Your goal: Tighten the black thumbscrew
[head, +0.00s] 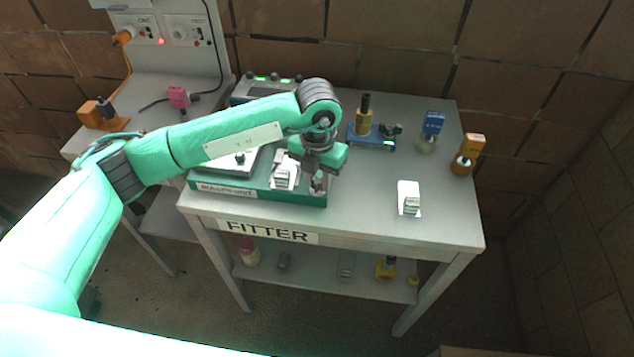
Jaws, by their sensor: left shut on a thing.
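My left arm reaches in from the left over the grey table. My left gripper (318,186) points down at the right end of the green fixture base (262,193). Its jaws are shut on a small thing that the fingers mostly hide. I cannot make out whether that is the black thumbscrew. A small black knob (240,158) shows on the pale plate (228,165) on the same base, left of the gripper and apart from it. A white block with a label (284,176) sits just left of the fingers. My right gripper is not in view.
A grey control box (262,88) stands behind the arm. A blue stand with a yellow-and-black tool (364,118), a blue-labelled item (431,127), an orange-labelled item (468,155) and a white box (409,197) stand to the right.

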